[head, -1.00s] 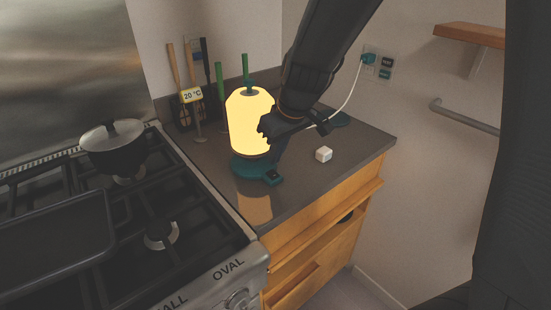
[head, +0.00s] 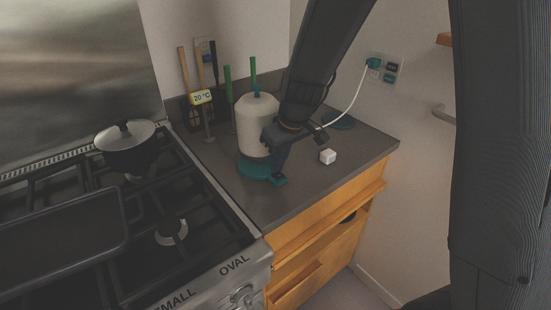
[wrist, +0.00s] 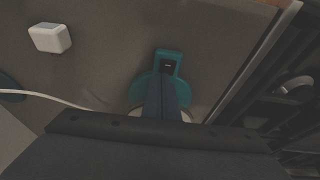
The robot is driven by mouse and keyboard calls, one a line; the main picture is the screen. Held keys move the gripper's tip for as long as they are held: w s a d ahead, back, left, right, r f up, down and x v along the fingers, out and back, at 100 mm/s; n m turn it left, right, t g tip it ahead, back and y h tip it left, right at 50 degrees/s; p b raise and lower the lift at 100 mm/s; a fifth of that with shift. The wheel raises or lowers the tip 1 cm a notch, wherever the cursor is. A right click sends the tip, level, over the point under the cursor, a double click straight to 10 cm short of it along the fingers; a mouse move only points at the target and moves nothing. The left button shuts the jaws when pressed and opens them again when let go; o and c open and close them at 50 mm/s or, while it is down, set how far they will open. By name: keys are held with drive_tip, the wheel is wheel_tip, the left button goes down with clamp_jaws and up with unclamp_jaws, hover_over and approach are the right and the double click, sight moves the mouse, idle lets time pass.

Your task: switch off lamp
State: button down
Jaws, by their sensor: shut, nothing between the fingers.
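The lamp (head: 256,122) stands upright on the grey counter, with a pale, unlit cylindrical shade on a teal base (head: 254,170). In the wrist view, the base (wrist: 145,88) has a teal tab with a dark switch (wrist: 168,66) on it. My gripper (head: 277,178) is shut and empty, pointing down at the switch tab. In the wrist view my gripper (wrist: 166,78) has its fingertips at the near edge of the switch. I cannot tell whether they touch it. The gripper hides part of the base.
A small white cube (head: 327,156) sits right of the lamp; a white cord runs to the wall outlet (head: 374,63). A utensil holder (head: 200,112) and a display reading 20 °C (head: 202,97) stand behind left. The stove with a pot (head: 126,150) is at left.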

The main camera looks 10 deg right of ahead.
drive_tip(key=shift+d, duration=0.15)
drive_tip(key=shift+s, duration=0.15)
drive_tip(key=shift+s+d+b, duration=0.35)
drive_tip(key=shift+s, duration=0.2)
drive_tip(key=shift+r+p, duration=0.5)
drive_tip(key=shift+r, duration=0.05)
drive_tip(key=w+a+v, duration=0.1)
drive_tip(key=v, duration=1.1)
drive_tip(key=shift+r, duration=0.6)
drive_tip(key=shift+w+d, duration=0.1)
